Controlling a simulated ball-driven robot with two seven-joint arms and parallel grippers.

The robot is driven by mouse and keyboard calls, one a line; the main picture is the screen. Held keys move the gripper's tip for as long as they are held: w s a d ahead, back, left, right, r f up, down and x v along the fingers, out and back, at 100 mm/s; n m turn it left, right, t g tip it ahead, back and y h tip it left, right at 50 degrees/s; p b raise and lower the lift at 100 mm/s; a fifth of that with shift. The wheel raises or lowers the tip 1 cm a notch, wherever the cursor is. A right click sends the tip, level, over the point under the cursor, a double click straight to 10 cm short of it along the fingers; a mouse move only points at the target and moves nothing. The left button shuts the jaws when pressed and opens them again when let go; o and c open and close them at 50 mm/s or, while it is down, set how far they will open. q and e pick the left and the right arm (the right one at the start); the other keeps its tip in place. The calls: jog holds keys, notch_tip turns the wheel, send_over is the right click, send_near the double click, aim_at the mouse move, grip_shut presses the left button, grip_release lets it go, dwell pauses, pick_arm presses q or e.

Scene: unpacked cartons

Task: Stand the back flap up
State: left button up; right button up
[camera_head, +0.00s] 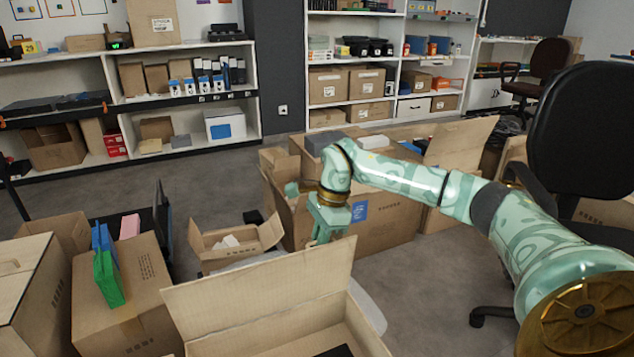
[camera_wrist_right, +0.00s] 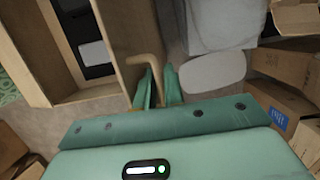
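The open carton (camera_head: 372,335) stands at the bottom centre of the head view. Its back flap (camera_head: 262,300) is raised and faces me, its top edge highest at the right. My right gripper (camera_head: 326,232) is at the flap's upper right corner; its fingertips are partly hidden there. In the right wrist view the two green fingers (camera_wrist_right: 160,90) lie close on either side of a thin tan flap edge (camera_wrist_right: 147,60), which fills the gap between them. The carton's wall (camera_wrist_right: 40,50) and dark inside with a white item show at the left. My left gripper is not in view.
A small open carton (camera_head: 235,245) and a large carton (camera_head: 385,225) stand behind the flap. A closed carton (camera_head: 130,300) with green and blue boxes on it is at the left. An office chair (camera_head: 585,130) is at the right. Grey floor is free towards the shelves.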

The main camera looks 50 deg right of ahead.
jog(key=shift+o, duration=1.2)
jog(key=shift+s, duration=0.1)
jog(key=shift+r, duration=0.1)
